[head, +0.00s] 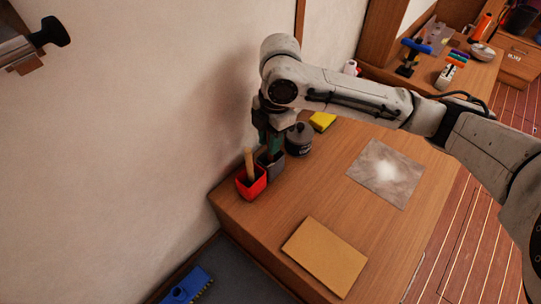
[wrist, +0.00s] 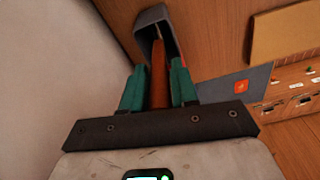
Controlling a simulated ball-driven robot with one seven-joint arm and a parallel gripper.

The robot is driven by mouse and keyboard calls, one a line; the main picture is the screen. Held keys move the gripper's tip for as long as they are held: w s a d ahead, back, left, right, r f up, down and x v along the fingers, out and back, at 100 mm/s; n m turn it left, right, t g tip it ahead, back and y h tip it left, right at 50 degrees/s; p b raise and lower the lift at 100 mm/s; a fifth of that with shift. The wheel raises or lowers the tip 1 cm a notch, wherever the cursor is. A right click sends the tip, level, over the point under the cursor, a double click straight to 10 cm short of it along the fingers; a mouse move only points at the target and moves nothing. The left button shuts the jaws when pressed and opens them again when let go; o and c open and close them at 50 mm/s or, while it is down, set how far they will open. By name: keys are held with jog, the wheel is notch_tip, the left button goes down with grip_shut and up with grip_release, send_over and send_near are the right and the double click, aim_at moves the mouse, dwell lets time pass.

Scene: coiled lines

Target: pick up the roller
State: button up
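My gripper (head: 270,142) points down over the dark grey holder (head: 272,161) at the wall side of the wooden table. In the wrist view, a reddish-brown handle (wrist: 160,75) stands up from the grey holder (wrist: 152,17) and lies between the green fingers of my gripper (wrist: 159,85). I cannot tell whether the fingers press on it. The handle's lower end is hidden in the holder, so I cannot confirm that it is the roller. A red cup (head: 250,184) with a lighter wooden handle (head: 249,162) stands just left of the grey holder.
A dark lidded jar (head: 299,140) and a yellow sponge (head: 322,121) stand close behind my gripper. A grey sheet (head: 386,173) and a tan board (head: 325,257) lie on the table. The wall is close on the left. A blue brush (head: 187,287) lies lower down.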

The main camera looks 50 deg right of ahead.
grip_shut()
jog(key=shift+r, duration=0.1)
